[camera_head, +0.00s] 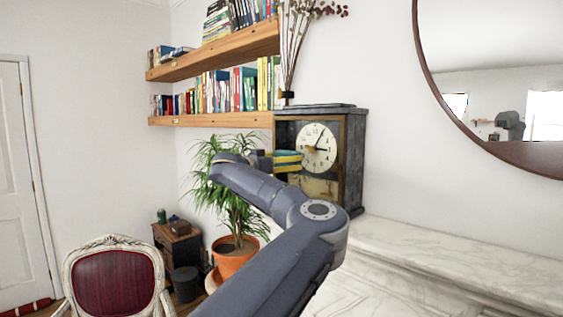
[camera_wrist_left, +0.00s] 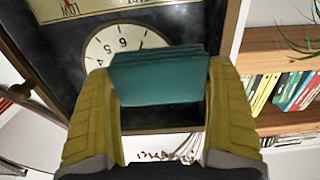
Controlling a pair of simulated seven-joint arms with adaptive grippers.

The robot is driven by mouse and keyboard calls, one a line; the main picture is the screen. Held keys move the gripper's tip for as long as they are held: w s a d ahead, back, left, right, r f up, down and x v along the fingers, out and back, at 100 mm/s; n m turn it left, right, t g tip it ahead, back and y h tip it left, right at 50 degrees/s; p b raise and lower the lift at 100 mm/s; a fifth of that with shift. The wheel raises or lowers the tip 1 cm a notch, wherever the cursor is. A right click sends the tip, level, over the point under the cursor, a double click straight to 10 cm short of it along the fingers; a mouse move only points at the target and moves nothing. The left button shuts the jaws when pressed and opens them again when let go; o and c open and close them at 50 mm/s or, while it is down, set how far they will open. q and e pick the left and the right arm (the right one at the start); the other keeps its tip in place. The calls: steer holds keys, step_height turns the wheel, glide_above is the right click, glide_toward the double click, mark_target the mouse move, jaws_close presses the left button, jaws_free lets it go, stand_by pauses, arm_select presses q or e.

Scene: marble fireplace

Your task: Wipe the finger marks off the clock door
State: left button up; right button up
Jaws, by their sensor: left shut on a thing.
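The dark clock (camera_head: 354,165) stands upright on the marble mantel. Its glazed door (camera_head: 322,187) has a brass-coloured frame, with a round cream dial (camera_head: 317,147) behind the glass. My left gripper (camera_head: 288,161) is in front of the door, at the left of the dial. In the left wrist view its two yellow fingers (camera_wrist_left: 162,95) are shut on a folded teal cloth (camera_wrist_left: 158,80). The cloth covers part of the dial, which appears upside down there. I cannot tell whether the cloth touches the glass. Finger marks cannot be made out clearly. My right gripper is not in view.
The marble mantel (camera_head: 470,262) is clear to the right of the clock. A round mirror (camera_head: 425,60) hangs at upper right. Dried flowers (camera_head: 293,50) stand behind the clock. Bookshelves (camera_head: 215,120) and a potted plant (camera_head: 232,258) are at the left, with a chair (camera_head: 115,280) lower down.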

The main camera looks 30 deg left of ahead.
mark_target(291, 162)
arm_select(q)
steer(key=shift+d, duration=0.15)
steer(key=shift+s+d, duration=0.25)
steer(key=shift+d, duration=0.55)
steer(key=shift+s+d, duration=0.2)
steer(key=shift+d, duration=0.55)
steer(key=shift+s+d, duration=0.2)
steer(key=shift+d, duration=0.85)
steer(key=shift+s+d, duration=0.15)
steer(key=shift+d, duration=0.85)
steer(key=shift+s+d, duration=0.25)
steer(key=shift+d, duration=0.4)
steer(key=shift+s+d, duration=0.2)
steer(key=shift+d, duration=0.45)
steer(key=shift+w+a, duration=0.55)
steer(key=shift+a, duration=1.7)
steer(key=shift+w+a, duration=0.55)
steer(key=shift+a, duration=1.7)
steer(key=shift+w+a, duration=0.55)
steer(key=shift+a, duration=1.7)
steer(key=shift+s, duration=0.1)
steer(key=shift+v, duration=2.95)
